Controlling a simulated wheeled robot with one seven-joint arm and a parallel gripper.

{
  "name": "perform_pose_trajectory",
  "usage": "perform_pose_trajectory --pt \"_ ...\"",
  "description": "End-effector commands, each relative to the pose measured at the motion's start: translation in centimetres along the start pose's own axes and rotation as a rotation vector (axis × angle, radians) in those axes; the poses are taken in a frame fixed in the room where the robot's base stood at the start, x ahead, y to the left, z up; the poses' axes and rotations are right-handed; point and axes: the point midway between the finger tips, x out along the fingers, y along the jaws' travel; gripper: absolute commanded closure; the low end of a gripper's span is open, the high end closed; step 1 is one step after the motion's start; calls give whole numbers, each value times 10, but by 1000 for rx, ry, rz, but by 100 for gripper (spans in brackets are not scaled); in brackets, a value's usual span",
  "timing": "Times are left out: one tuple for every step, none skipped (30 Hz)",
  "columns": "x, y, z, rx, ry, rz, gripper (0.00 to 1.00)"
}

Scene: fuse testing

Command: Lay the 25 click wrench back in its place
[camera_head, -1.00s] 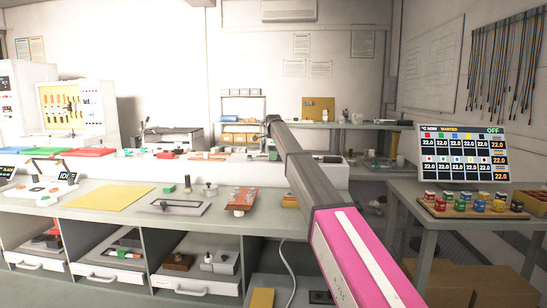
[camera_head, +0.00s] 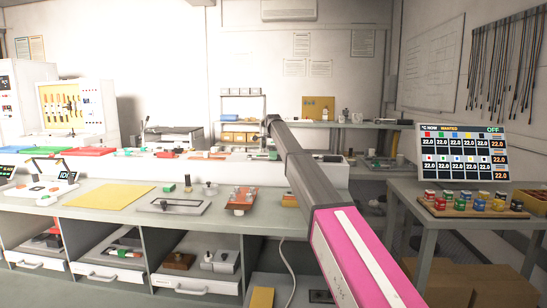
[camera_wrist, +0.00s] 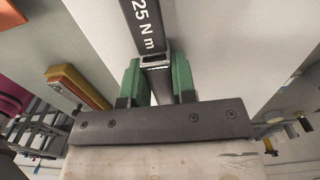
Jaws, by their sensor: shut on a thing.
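The click wrench (camera_wrist: 145,28) shows in the wrist view as a dark bar marked "25 N m", running up from my gripper to the top edge. My gripper (camera_wrist: 158,82) is shut on it, with one green finger pad on each side of the bar. The far end of the wrench is out of the wrist view. In the head view, my arm reaches over the workbench and its end is small near the raised back shelf; the wrench cannot be made out there. I cannot tell which spot is the wrench's place.
A white raised shelf (camera_head: 330,172) with several small items runs along the back of the bench. A yellow mat (camera_head: 110,197) lies on the bench at left.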

Motion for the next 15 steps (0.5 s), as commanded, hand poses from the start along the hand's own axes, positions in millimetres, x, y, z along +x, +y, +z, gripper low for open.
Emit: perform_pose_trajectory --pt "0 0 0 0 0 0 100" --pt "0 0 0 0 0 0 100" --pt "0 0 0 0 0 0 100" --pt "0 0 0 0 0 1 100" --pt "0 0 0 0 0 1 65" --pt "0 0 0 0 0 1 52" --pt "0 0 0 0 0 1 45" --pt "0 0 0 0 0 1 45" --pt "0 0 0 0 0 1 45" --pt "0 0 0 0 0 0 45" --pt "0 0 0 0 0 0 45" --pt "0 0 0 0 0 0 45" --pt "0 0 0 0 0 0 45" --pt "1 0 0 0 0 1 45" --pt "0 0 0 0 0 1 45"
